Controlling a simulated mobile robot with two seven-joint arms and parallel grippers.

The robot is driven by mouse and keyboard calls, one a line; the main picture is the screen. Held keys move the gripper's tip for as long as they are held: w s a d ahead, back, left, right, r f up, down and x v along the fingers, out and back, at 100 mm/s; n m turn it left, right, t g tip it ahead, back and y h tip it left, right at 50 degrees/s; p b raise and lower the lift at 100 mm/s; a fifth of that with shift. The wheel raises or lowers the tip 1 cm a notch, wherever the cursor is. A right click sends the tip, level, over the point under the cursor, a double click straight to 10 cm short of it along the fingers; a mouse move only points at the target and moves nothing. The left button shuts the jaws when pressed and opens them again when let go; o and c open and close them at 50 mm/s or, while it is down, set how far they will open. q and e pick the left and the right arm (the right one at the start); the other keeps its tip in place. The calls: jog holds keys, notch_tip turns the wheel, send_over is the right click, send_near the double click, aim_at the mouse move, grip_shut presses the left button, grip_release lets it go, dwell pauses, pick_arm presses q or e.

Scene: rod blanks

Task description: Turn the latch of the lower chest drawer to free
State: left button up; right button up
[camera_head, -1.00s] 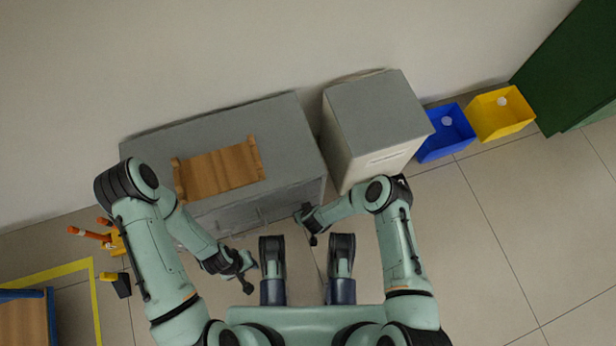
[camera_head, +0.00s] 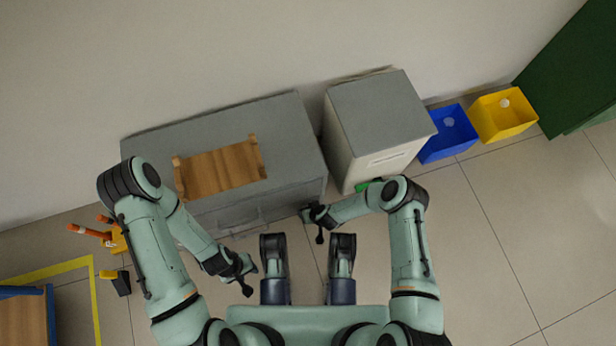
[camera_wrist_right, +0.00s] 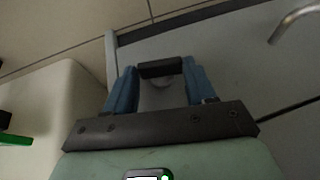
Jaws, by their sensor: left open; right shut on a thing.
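The grey chest (camera_head: 290,130) stands against the wall, with its drawer fronts facing me. My right gripper (camera_head: 308,214) is at the right end of that front. In the right wrist view, its blue fingers (camera_wrist_right: 160,80) are shut on a dark bar, the latch (camera_wrist_right: 160,68), which lies crosswise between the fingertips. A pale round piece shows just behind the bar. The front's curved metal handle (camera_wrist_right: 296,20) is at upper right there. The head view does not show the latch clearly. My left gripper (camera_head: 243,276) is open and empty, in front of the chest.
A wooden tray (camera_head: 218,172) lies on the chest. A white cabinet (camera_head: 345,150) stands close at right, with a green part (camera_head: 362,186) by my right arm. Blue (camera_head: 447,136) and yellow (camera_head: 503,116) bins are beyond. Orange-handled items (camera_head: 90,231) are at left.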

pick_arm(q)
jog(key=shift+s+f, duration=0.15)
jog(key=shift+s, duration=0.2)
pick_arm(e)
jog(key=shift+w+d+f+m+g+y, duration=0.15)
jog(key=shift+d+m+g+y, duration=0.15)
jog(key=shift+y, duration=0.75)
jog(key=shift+w+d+f+m+g+y, duration=0.1)
jog(key=shift+d+m+g+y, duration=0.15)
jog(key=shift+y, duration=0.8)
jog(key=o, duration=1)
jog(key=shift+o, duration=0.2)
jog(key=shift+r, duration=0.1)
